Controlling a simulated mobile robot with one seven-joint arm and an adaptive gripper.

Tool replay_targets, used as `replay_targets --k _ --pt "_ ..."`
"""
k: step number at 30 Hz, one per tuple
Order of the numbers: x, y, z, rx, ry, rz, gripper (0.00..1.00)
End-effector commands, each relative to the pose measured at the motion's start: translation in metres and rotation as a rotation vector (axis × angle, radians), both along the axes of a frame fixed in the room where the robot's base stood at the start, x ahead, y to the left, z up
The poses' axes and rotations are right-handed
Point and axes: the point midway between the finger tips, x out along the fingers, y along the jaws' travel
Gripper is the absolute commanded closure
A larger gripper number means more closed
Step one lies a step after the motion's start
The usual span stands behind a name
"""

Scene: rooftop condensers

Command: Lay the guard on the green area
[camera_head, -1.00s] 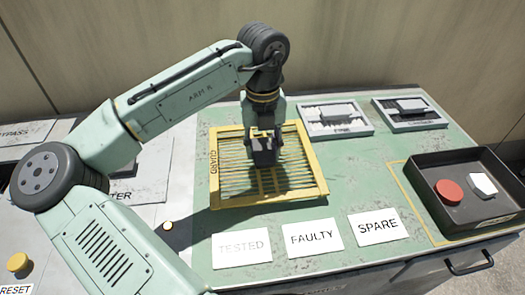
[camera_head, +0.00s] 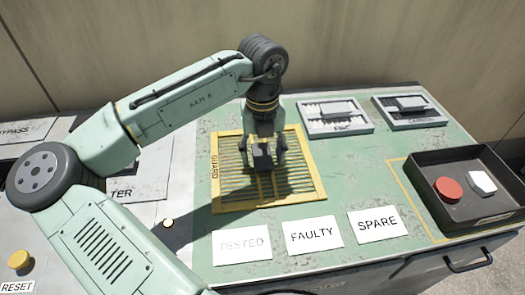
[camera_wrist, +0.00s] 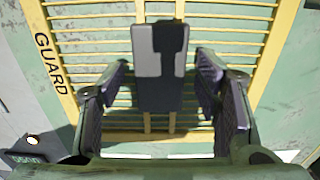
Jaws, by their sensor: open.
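The guard (camera_head: 222,185), a yellow slatted panel marked GUARD, lies flat on the green area (camera_head: 355,180) of the worktop. In the wrist view the guard (camera_wrist: 265,60) fills most of the picture, with its dark and grey handle block (camera_wrist: 160,75) standing up in the middle. My gripper (camera_head: 265,148) is open over the guard's middle. In the wrist view its two fingers stand apart on either side of the handle, with visible gaps. The handle's far side is hidden.
TESTED (camera_head: 242,244), FAULTY (camera_head: 314,232) and SPARE (camera_head: 378,223) labels lie in front of the guard. Two grey trays (camera_head: 334,118) (camera_head: 410,111) stand behind and to the right. A black bin (camera_head: 470,160) holds a red knob and a white piece. Green surface is free between guard and bin.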

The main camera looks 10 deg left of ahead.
Motion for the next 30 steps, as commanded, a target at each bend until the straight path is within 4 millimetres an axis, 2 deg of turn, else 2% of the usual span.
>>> replay_targets --k 8,11,18,24,30 --pt "0.0 0.0 0.005 0.0 -0.001 0.001 0.42" --pt "0.001 0.0 0.019 -0.001 -0.003 0.001 0.42" --pt "0.001 -0.001 0.071 -0.003 -0.003 -0.002 0.42" --pt "0.0 0.0 0.108 0.0 -0.001 0.0 0.42" --pt "0.0 0.0 0.122 0.0 0.001 -0.001 0.42"
